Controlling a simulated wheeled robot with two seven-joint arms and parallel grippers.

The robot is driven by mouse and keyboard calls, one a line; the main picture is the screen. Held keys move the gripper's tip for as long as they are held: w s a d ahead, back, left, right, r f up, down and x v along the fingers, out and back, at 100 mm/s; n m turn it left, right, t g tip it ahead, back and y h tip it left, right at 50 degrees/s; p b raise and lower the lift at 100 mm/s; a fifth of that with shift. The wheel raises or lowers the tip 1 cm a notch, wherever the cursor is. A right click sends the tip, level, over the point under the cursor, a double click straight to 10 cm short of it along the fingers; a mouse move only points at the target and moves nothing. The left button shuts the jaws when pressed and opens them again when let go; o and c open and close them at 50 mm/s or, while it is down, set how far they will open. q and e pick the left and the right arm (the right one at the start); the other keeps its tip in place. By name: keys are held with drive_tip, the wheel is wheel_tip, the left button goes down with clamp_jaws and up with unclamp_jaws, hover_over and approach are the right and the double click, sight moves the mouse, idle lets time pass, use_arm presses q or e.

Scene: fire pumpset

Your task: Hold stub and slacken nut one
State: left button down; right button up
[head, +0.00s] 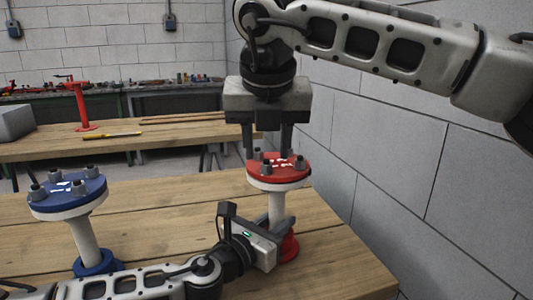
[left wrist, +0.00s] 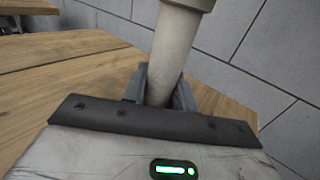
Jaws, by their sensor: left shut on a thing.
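The red-flanged stub (head: 277,207) stands upright near the right end of the wooden bench, with a white pipe, a red base and several grey nuts on its red top. My left gripper (head: 270,222) is shut on the pipe below the flange. The left wrist view shows the pale pipe (left wrist: 172,55) between the jaws (left wrist: 160,92). My right gripper (head: 267,152) points down over the red flange. Its two fingers are apart, with tips close to the flange top and a nut (head: 257,153) showing between them. I cannot tell whether either finger touches a nut.
A similar blue-flanged stub (head: 82,236) with several nuts stands at the left of the bench (head: 150,210). A grey block wall (head: 440,200) rises close on the right. A second bench (head: 60,152) behind holds a red stand (head: 80,105) and a yellow tool (head: 112,134).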

sight(266, 167)
use_arm(q)
drive_tip(key=shift+f, duration=0.1)
use_arm(e)
drive_tip(key=shift+x, duration=1.2)
clamp_jaws()
